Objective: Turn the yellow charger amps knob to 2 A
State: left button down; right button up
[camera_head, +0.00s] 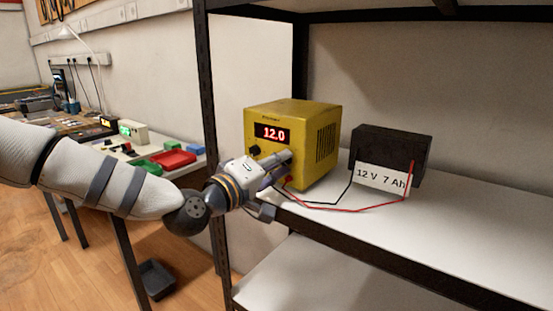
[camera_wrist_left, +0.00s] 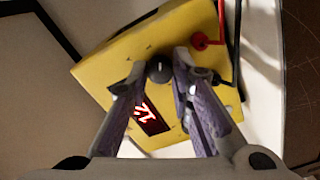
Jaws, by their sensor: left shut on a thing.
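The yellow charger (camera_head: 318,120) stands on the shelf with its front facing left, and its red display reads 12.0. My left gripper (camera_head: 286,158) reaches its front panel below the display and is shut on a dark round knob. In the left wrist view, this knob (camera_wrist_left: 159,72) sits between the fingertips of the left gripper (camera_wrist_left: 160,68), with the display (camera_wrist_left: 150,118) partly behind the fingers. Another black knob (camera_head: 255,150) is free at the left of the panel. Knob labels and the pointer's setting are not legible. My right gripper is not in view.
A black battery (camera_head: 392,145) labelled 12 V 7 Ah stands right of the charger. Red and black leads (camera_head: 340,209) run between them across the white shelf. A dark rack post (camera_head: 208,130) stands close left of the charger. A cluttered bench with a red tray (camera_head: 172,159) lies farther left.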

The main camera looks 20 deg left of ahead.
pick_arm(q)
jog(key=m, duration=0.2)
jog(key=m+p, duration=0.1)
jog(key=shift+r+m, duration=0.3)
jog(key=shift+m, duration=0.1)
jog(key=shift+f+m+p, duration=0.1)
jog(key=shift+m+p, duration=0.3)
jog(key=shift+m, duration=0.5)
jog(key=m, duration=0.2)
jog(key=shift+f+m, duration=0.1)
jog(key=shift+m, duration=0.2)
jog(key=shift+f+m, duration=0.1)
jog(key=shift+m, duration=1.7)
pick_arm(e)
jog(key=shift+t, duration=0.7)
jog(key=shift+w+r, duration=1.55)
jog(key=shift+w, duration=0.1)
pick_arm(q)
jog(key=c, duration=1.4)
grip_release()
